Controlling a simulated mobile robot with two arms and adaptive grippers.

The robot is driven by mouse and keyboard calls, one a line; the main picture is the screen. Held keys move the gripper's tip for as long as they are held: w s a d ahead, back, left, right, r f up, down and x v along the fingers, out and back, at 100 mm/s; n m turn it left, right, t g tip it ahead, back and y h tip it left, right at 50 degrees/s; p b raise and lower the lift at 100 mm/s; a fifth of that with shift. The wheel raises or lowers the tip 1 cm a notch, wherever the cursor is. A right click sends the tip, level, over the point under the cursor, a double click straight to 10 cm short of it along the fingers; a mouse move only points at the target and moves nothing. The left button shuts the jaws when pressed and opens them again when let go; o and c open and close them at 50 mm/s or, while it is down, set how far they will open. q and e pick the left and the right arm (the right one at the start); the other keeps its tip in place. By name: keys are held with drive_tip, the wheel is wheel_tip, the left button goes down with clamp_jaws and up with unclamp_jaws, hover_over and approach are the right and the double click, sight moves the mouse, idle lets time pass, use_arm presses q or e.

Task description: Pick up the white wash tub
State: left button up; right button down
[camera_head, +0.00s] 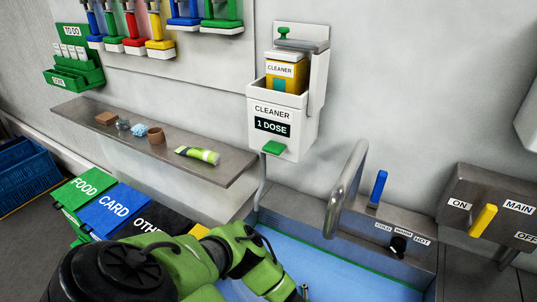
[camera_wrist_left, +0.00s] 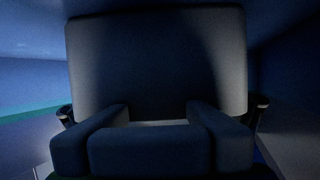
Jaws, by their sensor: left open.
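I cannot make out a white wash tub for certain in either view. My left arm reaches from the lower left over the blue-lined sink (camera_head: 330,265) in the head view. Its wrist hides part of the sink, and the gripper is mostly below the picture's lower edge. In the left wrist view my left gripper (camera_wrist_left: 160,115) is open, with a dark finger part at each side. A large dark rounded shape fills the middle of that view, and shadow hides what it is. My right gripper is in neither view.
A curved faucet (camera_head: 346,190) and a blue lever (camera_head: 377,188) stand at the sink's back. A cleaner dispenser (camera_head: 272,122) hangs above. A shelf (camera_head: 110,128) with small items is on the left, above labelled bins (camera_head: 105,207). A control box (camera_head: 480,215) is on the right.

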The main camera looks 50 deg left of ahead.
use_arm(q)
drive_tip(key=c, duration=0.8)
drive_tip(key=shift+d, duration=0.1)
drive_tip(key=shift+c, duration=1.3)
drive_tip(key=shift+s, duration=0.1)
drive_tip(key=shift+c, duration=0.7)
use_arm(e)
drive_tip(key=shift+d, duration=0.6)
use_arm(q)
wheel_tip(320, 180, up, 24)
drive_tip(key=p, duration=1.2)
drive_tip(key=shift+p, duration=0.35)
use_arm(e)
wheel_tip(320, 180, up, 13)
